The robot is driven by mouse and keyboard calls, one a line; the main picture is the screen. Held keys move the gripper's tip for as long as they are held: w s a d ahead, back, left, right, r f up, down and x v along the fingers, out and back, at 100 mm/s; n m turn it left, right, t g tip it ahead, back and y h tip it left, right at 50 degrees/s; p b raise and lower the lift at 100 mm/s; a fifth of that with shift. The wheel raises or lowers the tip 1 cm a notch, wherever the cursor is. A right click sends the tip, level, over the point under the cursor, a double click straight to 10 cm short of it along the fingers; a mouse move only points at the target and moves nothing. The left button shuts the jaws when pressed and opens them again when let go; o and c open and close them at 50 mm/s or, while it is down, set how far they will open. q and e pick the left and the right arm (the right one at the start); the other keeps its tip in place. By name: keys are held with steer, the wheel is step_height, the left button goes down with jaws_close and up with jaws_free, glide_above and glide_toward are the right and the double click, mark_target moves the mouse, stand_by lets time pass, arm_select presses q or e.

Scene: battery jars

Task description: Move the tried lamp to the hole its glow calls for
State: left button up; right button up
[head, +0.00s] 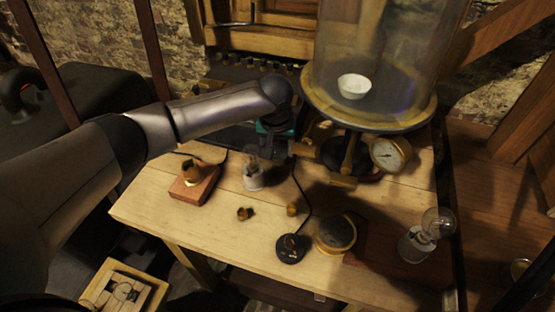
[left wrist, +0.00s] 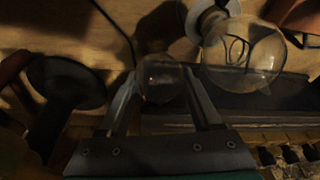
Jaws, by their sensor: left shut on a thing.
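My left gripper (head: 278,146) is over the back middle of the table, in front of the bell-jar stand. In the left wrist view its two fingers (left wrist: 160,90) are shut on a clear glass lamp (left wrist: 160,76). The lamp's lower part is hidden in shadow, and no glow shows in it. Another clear lamp with a white base (head: 252,176) stands just left of the gripper; it also shows large in the left wrist view (left wrist: 243,54). A third lamp (head: 437,222) stands on a white base at the table's right. My right gripper is not in view.
A bell jar (head: 370,50) and gauge (head: 389,154) stand behind. A wooden block with a brass socket (head: 190,190), small brass pieces (head: 245,213), a black switch (head: 290,248) and a round brass-rimmed disc (head: 336,234) occupy the table. Its front left is clear.

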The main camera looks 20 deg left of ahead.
arm_select(q)
jaws_close()
